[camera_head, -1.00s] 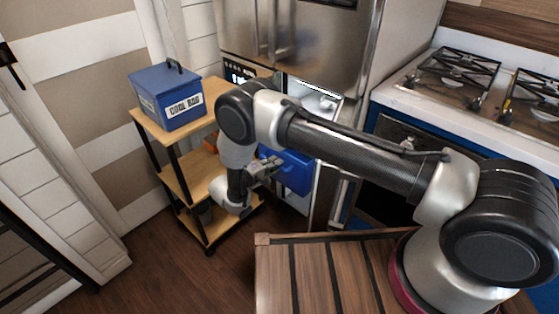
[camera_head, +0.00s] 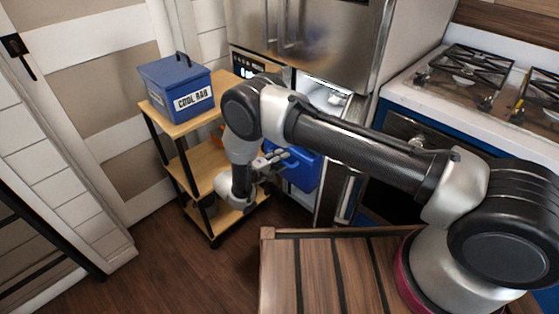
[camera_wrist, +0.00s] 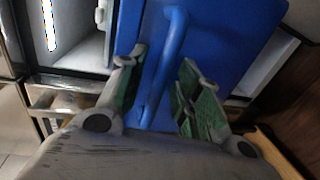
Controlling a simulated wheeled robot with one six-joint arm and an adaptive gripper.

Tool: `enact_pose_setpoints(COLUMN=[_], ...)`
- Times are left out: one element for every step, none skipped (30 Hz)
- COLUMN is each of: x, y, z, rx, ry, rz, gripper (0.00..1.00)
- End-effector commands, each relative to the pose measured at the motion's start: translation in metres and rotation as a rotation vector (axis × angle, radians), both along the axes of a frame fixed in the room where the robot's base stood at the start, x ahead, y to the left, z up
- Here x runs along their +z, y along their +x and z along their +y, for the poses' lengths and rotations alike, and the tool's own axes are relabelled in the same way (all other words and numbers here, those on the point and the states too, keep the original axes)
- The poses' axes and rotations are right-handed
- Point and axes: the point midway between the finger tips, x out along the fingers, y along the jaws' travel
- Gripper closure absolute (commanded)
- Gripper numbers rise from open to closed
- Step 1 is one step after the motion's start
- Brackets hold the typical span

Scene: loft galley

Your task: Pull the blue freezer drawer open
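The blue freezer drawer (camera_head: 302,172) is low in the fridge-freezer, below a lit white compartment (camera_head: 325,95). Its blue front (camera_wrist: 225,35) fills the upper middle of the wrist view, with a blue bar handle (camera_wrist: 172,50). My gripper (camera_head: 272,160) is at the drawer front in the head view. In the wrist view my gripper (camera_wrist: 160,88) has one green-padded finger on each side of the handle. Gaps show between the pads and the bar, so it is open around the handle. My arm partly hides the drawer in the head view; how far it stands out is unclear.
A wooden shelf cart (camera_head: 222,88) carrying a blue cool bag (camera_head: 178,88) stands close left of my gripper. Steel fridge doors (camera_head: 325,40) are above. A stove (camera_head: 465,75) is at right. Wooden floor (camera_head: 180,270) is clear at the lower left.

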Motion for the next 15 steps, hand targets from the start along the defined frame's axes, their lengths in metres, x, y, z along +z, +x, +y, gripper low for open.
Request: enact_pose_setpoints(x=[0.001,0.001,0.002,0.003,0.004,0.005,0.007,0.008,0.01,0.011,0.012,0.014,0.015,0.017,0.018], y=[-0.001,-0.003,-0.006,-0.009,-0.012,-0.018,-0.022,-0.027,-0.033,-0.038,-0.043,-0.05,-0.054,-0.058,-0.063], z=[0.002,0.004,0.007,0.01,0.014,0.019,0.024,0.029,0.036,0.041,0.046,0.052,0.056,0.06,0.065], rx=[0.001,0.002,0.003,0.004,0.005,0.005,0.006,0.005,0.006,0.005,0.006,0.005,0.005,0.005,0.004], ry=[0.0,0.0,0.0,0.001,0.001,0.001,0.002,0.003,0.003,0.003,0.002,0.002,0.001,0.001,0.001], rz=[0.0,0.0,0.0,-0.001,-0.001,-0.001,-0.002,-0.001,-0.002,-0.001,-0.001,-0.001,-0.001,-0.001,-0.001], gripper=[0.66,0.66,0.66,0.66,0.66,0.66,0.66,0.66,0.66,0.66,0.66,0.66,0.66,0.66,0.66])
